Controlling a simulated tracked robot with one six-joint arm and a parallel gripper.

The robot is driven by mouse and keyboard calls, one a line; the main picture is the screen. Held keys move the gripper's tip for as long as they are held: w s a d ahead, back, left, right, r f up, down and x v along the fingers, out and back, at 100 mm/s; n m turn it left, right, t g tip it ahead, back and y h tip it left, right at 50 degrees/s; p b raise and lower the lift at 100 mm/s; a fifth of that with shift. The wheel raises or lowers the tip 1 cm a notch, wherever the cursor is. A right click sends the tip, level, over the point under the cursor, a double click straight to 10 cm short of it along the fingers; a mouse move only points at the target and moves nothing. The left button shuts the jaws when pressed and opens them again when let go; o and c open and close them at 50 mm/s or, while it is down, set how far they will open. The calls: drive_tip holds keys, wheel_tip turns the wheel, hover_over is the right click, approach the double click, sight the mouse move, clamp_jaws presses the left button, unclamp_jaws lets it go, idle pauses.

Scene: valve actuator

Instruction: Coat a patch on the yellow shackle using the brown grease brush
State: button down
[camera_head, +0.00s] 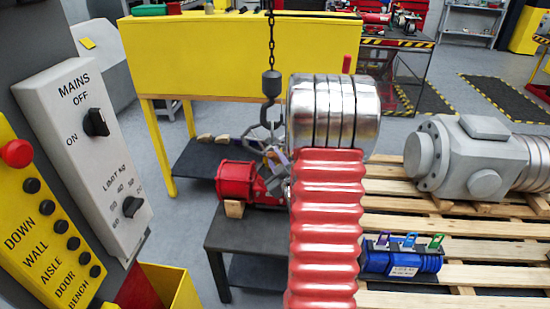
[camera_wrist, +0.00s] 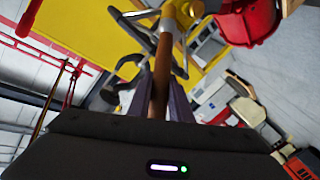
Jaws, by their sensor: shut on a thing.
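My gripper (camera_wrist: 162,85) is shut on the brown handle of the grease brush (camera_wrist: 160,70), which points away between the two fingers. The brush's pale metal collar (camera_wrist: 168,25) and its head lie near the top edge of the wrist view. A dark curved hook or ring shape (camera_wrist: 112,92) is close by on the left of the brush. In the head view my gripper (camera_head: 275,162) is partly hidden behind my arm, just below the dark hook (camera_head: 271,84) on a chain.
A red machine part (camera_head: 236,181) sits on the dark bench (camera_head: 240,235) below my gripper. A yellow beam-like structure (camera_head: 235,50) stands behind. A control panel stands at left.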

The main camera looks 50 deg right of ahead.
drive_tip(key=shift+w+a, duration=0.1)
drive_tip(key=shift+w+a, duration=0.95)
drive_tip(key=shift+w, duration=0.15)
drive_tip(key=shift+a, duration=0.1)
drive_tip(key=shift+w+a, duration=0.95)
drive_tip(key=shift+w, duration=0.25)
drive_tip(key=shift+s+a, duration=0.1)
drive_tip(key=shift+s, duration=0.1)
drive_tip(key=shift+s+d, duration=0.9)
drive_tip(key=shift+s, duration=0.3)
drive_tip(key=shift+s+d, duration=0.1)
